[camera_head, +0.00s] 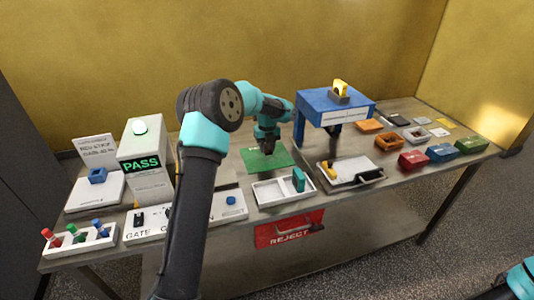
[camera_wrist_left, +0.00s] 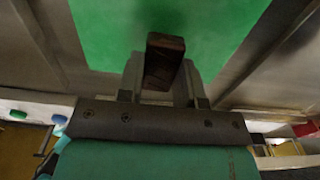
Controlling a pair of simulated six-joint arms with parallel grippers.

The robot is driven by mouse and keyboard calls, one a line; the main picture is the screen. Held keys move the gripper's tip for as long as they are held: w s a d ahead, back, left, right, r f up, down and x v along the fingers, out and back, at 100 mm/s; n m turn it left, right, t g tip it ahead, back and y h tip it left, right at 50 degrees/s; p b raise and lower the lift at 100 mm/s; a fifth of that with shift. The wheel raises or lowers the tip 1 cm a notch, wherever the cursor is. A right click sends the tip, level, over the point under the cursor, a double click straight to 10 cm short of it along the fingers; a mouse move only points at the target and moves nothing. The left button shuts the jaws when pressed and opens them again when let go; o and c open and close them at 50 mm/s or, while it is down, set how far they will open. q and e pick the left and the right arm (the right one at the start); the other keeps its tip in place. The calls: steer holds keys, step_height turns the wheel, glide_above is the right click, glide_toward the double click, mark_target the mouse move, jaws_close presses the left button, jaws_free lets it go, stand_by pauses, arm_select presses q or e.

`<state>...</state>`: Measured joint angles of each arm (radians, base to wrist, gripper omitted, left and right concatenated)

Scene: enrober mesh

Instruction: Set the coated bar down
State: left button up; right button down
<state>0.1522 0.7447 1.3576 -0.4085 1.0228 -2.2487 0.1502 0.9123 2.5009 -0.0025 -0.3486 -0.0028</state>
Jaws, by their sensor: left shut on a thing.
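My left gripper (camera_head: 267,141) is over the green mat (camera_head: 282,159) on the table. In the left wrist view, my left gripper (camera_wrist_left: 162,84) is shut on a dark brown bar (camera_wrist_left: 164,58), the coated bar. The bar lies between the two fingers, its far end reaching past them over the green mat (camera_wrist_left: 225,25). I cannot tell whether the bar touches the mat. In the head view the bar is too small and dark to make out. My right gripper is out of view; only a bit of teal arm shows at the lower right.
A white divided tray (camera_head: 268,193) with a teal block stands in front of the mat. A blue press-like stand (camera_head: 318,104) is to its right, and a PASS box (camera_head: 146,160) to the left. Small coloured bins (camera_head: 440,152) line the right end. A red REJECT bin (camera_head: 290,230) hangs in front.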

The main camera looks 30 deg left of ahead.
mark_target(267, 147)
arm_select(q)
steer(key=shift+w+a+f, duration=0.1)
steer(key=shift+w+a, duration=0.05)
steer(key=shift+w, duration=0.05)
steer(key=shift+f, duration=1.7)
steer(key=shift+f, duration=0.1)
steer(key=o, duration=0.7)
step_height(267, 147, up, 12)
steer(key=shift+r, duration=0.1)
